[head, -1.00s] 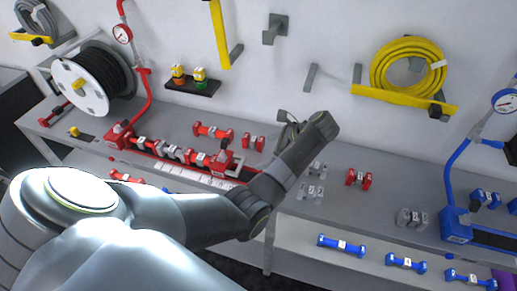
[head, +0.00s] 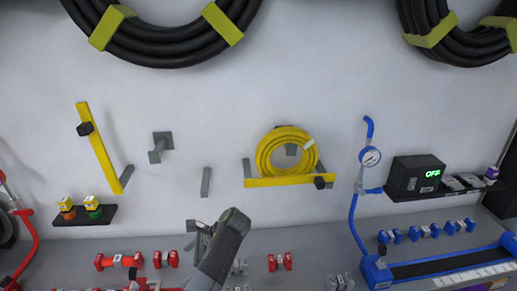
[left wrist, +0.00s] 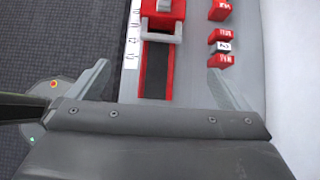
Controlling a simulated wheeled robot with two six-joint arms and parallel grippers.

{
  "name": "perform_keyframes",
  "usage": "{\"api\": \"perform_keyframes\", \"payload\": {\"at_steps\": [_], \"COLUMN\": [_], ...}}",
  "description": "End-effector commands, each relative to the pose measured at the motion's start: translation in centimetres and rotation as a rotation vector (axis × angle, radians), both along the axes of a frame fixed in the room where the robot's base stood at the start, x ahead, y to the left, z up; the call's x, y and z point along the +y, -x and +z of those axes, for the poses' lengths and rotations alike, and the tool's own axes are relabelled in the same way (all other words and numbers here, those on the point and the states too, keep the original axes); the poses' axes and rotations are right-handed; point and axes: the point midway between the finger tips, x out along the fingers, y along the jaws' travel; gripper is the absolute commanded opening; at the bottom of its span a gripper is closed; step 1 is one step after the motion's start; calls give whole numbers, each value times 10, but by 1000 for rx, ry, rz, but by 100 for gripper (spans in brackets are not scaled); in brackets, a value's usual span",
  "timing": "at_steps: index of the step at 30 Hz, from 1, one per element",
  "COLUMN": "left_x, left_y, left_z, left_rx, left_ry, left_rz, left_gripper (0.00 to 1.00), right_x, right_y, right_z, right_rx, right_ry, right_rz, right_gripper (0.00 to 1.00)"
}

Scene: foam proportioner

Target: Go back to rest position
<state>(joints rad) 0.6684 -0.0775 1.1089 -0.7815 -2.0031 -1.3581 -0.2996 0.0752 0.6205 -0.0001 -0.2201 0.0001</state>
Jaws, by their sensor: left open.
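My left arm rises from the bottom middle of the head view, and its gripper (head: 203,236) is over the back part of the bench, near the wall. In the left wrist view the two fingers of this gripper (left wrist: 158,85) are spread wide apart with nothing between them. Below them lie a red fixture (left wrist: 162,22) on a dark strip and small red fittings (left wrist: 223,47) on the grey bench. My right gripper does not show in either view.
Red fittings (head: 118,260) and grey fittings (head: 240,266) lie on the bench (head: 305,252). A blue fixture (head: 376,270) stands at the right. A yellow hose (head: 267,160) hangs on the wall. A shelf holds a black box (head: 416,177) reading "OFF". Small bottles (head: 92,206) stand on a left shelf.

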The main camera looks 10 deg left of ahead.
Motion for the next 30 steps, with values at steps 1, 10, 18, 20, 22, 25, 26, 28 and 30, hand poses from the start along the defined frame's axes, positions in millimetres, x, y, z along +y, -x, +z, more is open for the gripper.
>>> {"api": "perform_keyframes", "payload": {"at_steps": [1, 10, 18, 20, 22, 25, 26, 28, 30], "left_x": [4, 39, 59, 61, 62, 61, 61, 59, 57], "left_y": [7, 88, 181, 202, 226, 253, 259, 273, 284], "left_z": [-9, -79, -101, -99, -94, -84, -81, -74, -67], "left_rx": [-19, -334, -637, -699, -766, -843, -862, -897, -927], "left_ry": [12, 165, 307, 339, 378, 426, 439, 466, 488], "left_rz": [20, 305, 618, 689, 769, 862, 887, 936, 980], "left_gripper": [99, 99, 99, 99, 99, 99, 99, 99, 99], "right_x": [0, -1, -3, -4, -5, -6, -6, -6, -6], "right_y": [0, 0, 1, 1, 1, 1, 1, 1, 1], "right_z": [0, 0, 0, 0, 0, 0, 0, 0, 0], "right_rx": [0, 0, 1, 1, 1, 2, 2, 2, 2], "right_ry": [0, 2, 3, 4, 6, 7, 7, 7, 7], "right_rz": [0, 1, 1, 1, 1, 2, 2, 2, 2], "right_gripper": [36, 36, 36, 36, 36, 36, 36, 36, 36]}}
